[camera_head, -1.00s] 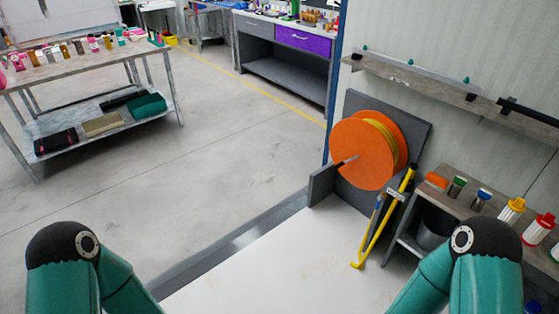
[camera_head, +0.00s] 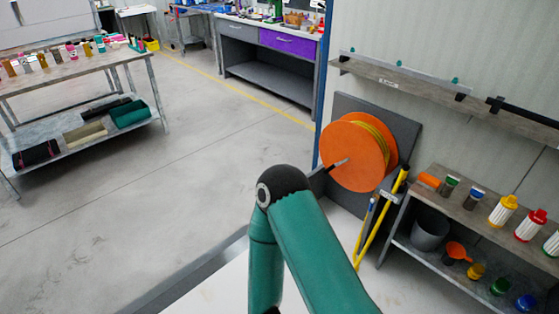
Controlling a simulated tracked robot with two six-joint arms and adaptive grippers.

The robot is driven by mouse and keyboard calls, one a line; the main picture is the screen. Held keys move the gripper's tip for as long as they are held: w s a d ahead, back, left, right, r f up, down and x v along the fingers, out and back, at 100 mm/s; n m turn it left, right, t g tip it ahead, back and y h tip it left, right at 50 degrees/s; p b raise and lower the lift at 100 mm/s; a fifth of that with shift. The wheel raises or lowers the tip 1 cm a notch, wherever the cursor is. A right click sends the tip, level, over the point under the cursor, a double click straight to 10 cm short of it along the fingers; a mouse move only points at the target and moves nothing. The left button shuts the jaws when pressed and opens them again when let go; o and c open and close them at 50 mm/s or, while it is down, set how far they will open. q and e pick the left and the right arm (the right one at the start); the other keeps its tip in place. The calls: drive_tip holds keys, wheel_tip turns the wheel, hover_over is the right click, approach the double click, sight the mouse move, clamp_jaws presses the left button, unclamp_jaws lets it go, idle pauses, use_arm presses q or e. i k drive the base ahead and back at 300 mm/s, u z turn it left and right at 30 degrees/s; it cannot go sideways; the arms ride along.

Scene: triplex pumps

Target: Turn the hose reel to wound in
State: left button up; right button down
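The hose reel is an orange drum (camera_head: 348,157) on a dark grey backing plate (camera_head: 404,128) by the wall. A yellow hose (camera_head: 382,143) is wound on it between the orange flanges. A thin grey crank handle (camera_head: 337,165) sticks out from the reel's front face toward the lower left. One of my green arms crosses the lower middle of the view, its dark joint just left of and below the reel. Neither gripper shows, so I cannot see any contact with the handle.
A yellow-handled tool (camera_head: 378,218) leans below the reel. A low shelf (camera_head: 424,186) with bottles, a grey bucket (camera_head: 429,232) and an orange funnel (camera_head: 456,253) stands at the right. A wall shelf (camera_head: 400,82) runs above. Open floor (camera_head: 150,200) lies to the left.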

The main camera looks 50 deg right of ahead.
sight(351, 155)
drive_tip(key=u, duration=0.2)
drive_tip(key=i, duration=3.45)
drive_tip(key=u, duration=0.35)
drive_tip(key=i, duration=0.55)
drive_tip(key=z, duration=1.75)
drive_tip(key=i, duration=0.25)
drive_tip(key=z, duration=2.45)
